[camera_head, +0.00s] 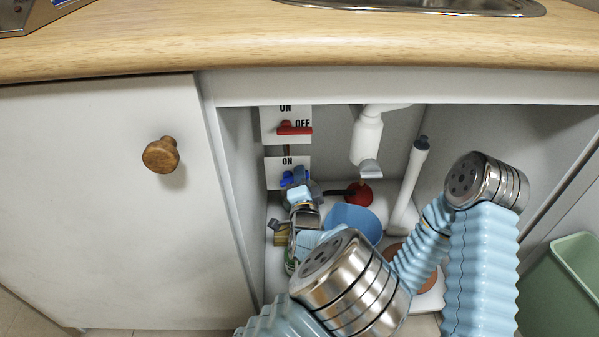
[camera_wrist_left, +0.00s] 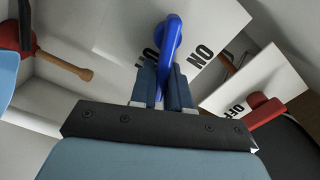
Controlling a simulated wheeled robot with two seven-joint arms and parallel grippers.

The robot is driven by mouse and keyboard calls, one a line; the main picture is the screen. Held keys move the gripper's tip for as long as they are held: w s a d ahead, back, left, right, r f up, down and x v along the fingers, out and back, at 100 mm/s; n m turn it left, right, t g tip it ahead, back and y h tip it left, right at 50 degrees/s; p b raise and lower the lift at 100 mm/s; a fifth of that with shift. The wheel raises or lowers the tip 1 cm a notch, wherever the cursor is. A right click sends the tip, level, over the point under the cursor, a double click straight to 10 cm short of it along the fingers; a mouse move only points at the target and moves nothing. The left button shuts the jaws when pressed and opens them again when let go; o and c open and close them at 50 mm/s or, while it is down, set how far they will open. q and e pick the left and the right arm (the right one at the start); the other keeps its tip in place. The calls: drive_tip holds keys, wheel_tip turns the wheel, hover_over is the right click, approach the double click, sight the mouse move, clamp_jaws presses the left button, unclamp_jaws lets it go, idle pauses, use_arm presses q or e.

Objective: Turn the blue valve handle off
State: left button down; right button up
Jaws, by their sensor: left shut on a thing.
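The blue valve handle (camera_head: 287,180) is on the lower white plate (camera_head: 272,167) at the cabinet's back left, under the word ON. In the left wrist view the handle (camera_wrist_left: 171,38) bends down between my fingers. My left gripper (camera_head: 299,184) is at the handle, and in the wrist view its two dark fingers (camera_wrist_left: 163,88) are shut on the lever, one on each side. The fingers hide the lever's end and part of the plate's lettering. My right arm shows at the right, but its gripper does not.
A red valve handle (camera_head: 294,129) sits on the plate above, beside OFF. A white drain pipe (camera_head: 367,137), a blue bucket (camera_head: 357,219) and a red plunger (camera_head: 359,194) are close on the right. The cabinet's left wall (camera_head: 238,170) is near. A green bin (camera_head: 565,290) stands outside.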

use_arm(q)
drive_tip(key=shift+d+f+m, duration=0.1)
drive_tip(key=shift+f+m, duration=0.3)
drive_tip(key=shift+m, duration=0.75)
drive_tip(key=shift+d+f+m, duration=0.1)
drive_tip(key=shift+f+m, duration=0.3)
drive_tip(key=shift+m, duration=0.75)
drive_tip(key=c, duration=1.2)
unclamp_jaws()
drive_tip(key=shift+s, duration=0.1)
drive_tip(key=s+p, duration=0.1)
drive_tip(key=s, duration=1.2)
drive_tip(key=shift+s, duration=0.35)
